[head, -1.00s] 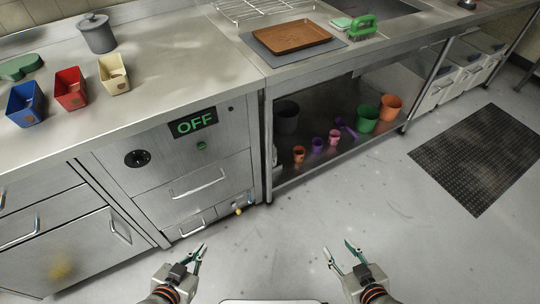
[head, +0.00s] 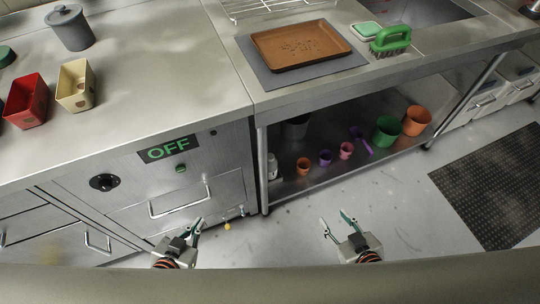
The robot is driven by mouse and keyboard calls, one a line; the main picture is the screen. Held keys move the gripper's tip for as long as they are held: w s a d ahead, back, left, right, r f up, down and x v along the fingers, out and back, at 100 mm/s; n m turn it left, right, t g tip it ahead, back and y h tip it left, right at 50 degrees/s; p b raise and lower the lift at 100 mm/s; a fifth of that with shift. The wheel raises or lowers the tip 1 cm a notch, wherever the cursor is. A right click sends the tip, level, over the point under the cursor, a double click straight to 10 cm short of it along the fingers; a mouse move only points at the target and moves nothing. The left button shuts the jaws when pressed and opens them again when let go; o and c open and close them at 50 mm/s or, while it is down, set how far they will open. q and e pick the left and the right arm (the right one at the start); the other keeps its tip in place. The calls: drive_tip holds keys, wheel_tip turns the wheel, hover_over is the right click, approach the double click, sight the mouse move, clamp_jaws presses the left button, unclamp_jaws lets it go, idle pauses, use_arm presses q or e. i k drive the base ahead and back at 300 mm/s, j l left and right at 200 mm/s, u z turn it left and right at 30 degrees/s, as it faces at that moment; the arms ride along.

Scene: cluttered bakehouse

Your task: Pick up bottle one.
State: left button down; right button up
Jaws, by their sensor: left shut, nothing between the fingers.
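No bottle is labelled as bottle one in view. A small whitish object, possibly a bottle (head: 272,166), stands at the left front of the lower shelf, beside the table leg; it is too small to be sure. My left gripper (head: 194,222) is shut and empty, low in front of the drawers. My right gripper (head: 335,219) is open and empty, its fingers apart, over the floor in front of the shelf. Neither gripper touches the whitish object.
The lower shelf (head: 330,176) holds several cups and pots, including a green pot (head: 387,131). On the counter are a brown tray (head: 300,47), a green brush (head: 391,40) and a red bin (head: 27,102). A dark mat (head: 500,190) lies right. A blurred pale band crosses the bottom.

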sight(272, 161)
drive_tip(key=i+l+u, duration=0.2)
drive_tip(key=i+l, duration=0.25)
drive_tip(key=i+l+u, duration=0.1)
drive_tip(key=l+u, duration=0.15)
drive_tip(key=l, duration=2.6)
drive_tip(key=i+j, duration=0.35)
